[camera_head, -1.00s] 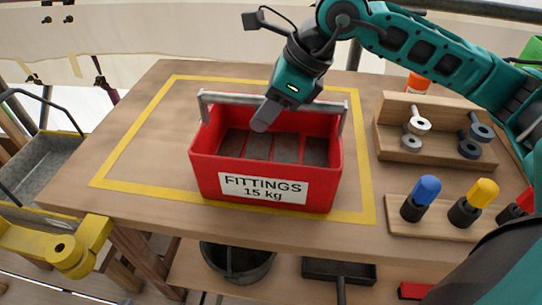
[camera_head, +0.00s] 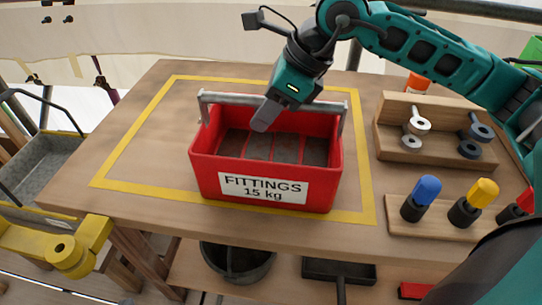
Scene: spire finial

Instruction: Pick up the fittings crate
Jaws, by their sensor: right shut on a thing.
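The fittings crate (camera_head: 214,172) is a red open box with a white label reading "FITTINGS 15 kg" and a grey bar handle (camera_head: 228,98) across its top. It stands upright on the wooden table (camera_head: 125,195), inside a yellow taped outline. My right gripper (camera_head: 266,116) is at the middle of the handle, above the crate's opening, and is shut on the handle. The gripper's far finger is hidden. The crate's inside shows several dark compartments. My left gripper is out of view.
To the right stand a wooden rack (camera_head: 396,152) with metal rings and a wooden block (camera_head: 400,229) with several coloured-top pegs. A grey metal tray (camera_head: 40,165) is left of the table. A dark bucket (camera_head: 236,262) sits below the front edge.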

